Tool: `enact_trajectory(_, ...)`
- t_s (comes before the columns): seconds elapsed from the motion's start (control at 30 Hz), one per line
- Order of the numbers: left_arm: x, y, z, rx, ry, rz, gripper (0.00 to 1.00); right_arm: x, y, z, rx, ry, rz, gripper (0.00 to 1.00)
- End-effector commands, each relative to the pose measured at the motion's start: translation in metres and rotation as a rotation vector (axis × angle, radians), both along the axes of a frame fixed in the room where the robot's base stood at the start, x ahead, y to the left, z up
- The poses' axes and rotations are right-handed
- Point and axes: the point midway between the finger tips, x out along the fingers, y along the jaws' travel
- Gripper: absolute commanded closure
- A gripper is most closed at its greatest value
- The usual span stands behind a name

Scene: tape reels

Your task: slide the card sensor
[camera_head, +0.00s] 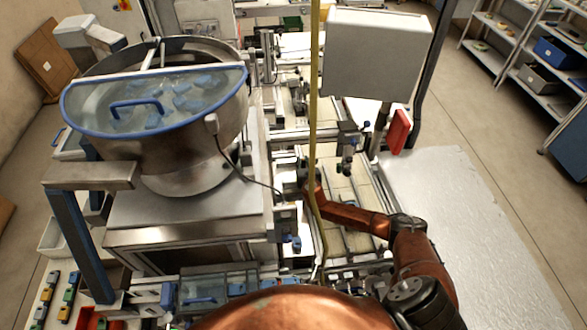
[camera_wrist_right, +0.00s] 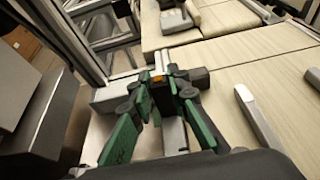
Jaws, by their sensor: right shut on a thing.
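My right arm, copper-coloured, reaches in from the lower right in the head view, and its gripper (camera_head: 308,187) is at the machine's middle, partly hidden by the yellow upright strip. In the right wrist view the green-padded fingers of the right gripper (camera_wrist_right: 165,92) close on a small dark block with an orange mark, which looks like the card sensor (camera_wrist_right: 157,79). The sensor sits at the end of a metal rail or bracket, beside pale flat panels. The fingers hide much of it. I cannot make out the sensor in the head view. My left gripper is not in view.
A large steel bowl feeder (camera_head: 165,155) with a blue-rimmed clear lid stands left of the gripper. A grey box-shaped panel (camera_head: 375,55) rises behind. A yellow strip (camera_head: 314,100) runs upright close to the gripper. In the wrist view, pale panels (camera_wrist_right: 235,50) lie right of the fingers.

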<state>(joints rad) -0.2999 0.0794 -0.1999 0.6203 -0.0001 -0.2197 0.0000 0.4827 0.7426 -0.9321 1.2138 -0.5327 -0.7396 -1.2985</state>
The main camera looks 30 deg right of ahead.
Motion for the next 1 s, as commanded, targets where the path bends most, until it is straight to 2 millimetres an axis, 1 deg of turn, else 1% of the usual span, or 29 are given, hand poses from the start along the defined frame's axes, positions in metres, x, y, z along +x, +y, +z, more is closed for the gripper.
enact_trajectory(0.03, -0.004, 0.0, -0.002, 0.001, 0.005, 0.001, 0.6, 0.0, -0.005, -0.002, 0.001, 0.001, -0.004, 1.0)
enact_trajectory(0.1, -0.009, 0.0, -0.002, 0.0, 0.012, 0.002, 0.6, 0.0, -0.006, -0.001, 0.002, 0.0, -0.006, 1.0)
enact_trajectory(0.27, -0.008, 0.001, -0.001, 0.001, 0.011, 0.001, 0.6, -0.001, -0.006, 0.0, 0.003, 0.0, -0.007, 1.0)
enact_trajectory(0.3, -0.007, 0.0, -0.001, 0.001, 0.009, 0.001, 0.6, -0.001, -0.006, 0.0, 0.003, 0.0, -0.007, 0.83)
enact_trajectory(0.57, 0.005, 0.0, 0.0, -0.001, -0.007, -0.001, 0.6, 0.0, -0.005, 0.0, 0.002, 0.0, -0.005, 0.65)
enact_trajectory(0.77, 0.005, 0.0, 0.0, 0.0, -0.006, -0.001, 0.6, 0.0, -0.005, 0.0, 0.002, 0.0, -0.005, 0.65)
enact_trajectory(0.87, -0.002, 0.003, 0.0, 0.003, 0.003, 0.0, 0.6, -0.001, -0.004, 0.0, 0.002, 0.0, -0.005, 0.65)
enact_trajectory(1.0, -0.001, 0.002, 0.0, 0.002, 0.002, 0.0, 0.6, -0.009, -0.002, 0.003, 0.003, 0.0, -0.006, 0.65)
